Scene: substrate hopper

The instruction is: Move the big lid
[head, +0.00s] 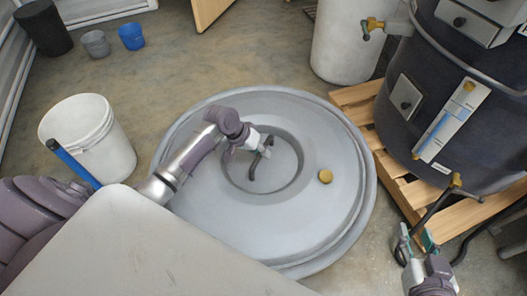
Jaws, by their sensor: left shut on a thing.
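My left gripper (261,157) is over the recess, shut on the lid's dark handle (254,172). The gripper partly hides the handle. I cannot tell whether the lid is raised. My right gripper (414,241) is at the lower right, apart from the lid, with its fingers spread and nothing seen between them.
A dark tank (400,140) with a gauge and brass valves stands on a wooden pallet (407,197) at right. A white barrel (342,50) stands behind. A white bucket (75,120) is at left. Small pots (131,36) stand at the back left. A pale surface (140,245) covers the front.

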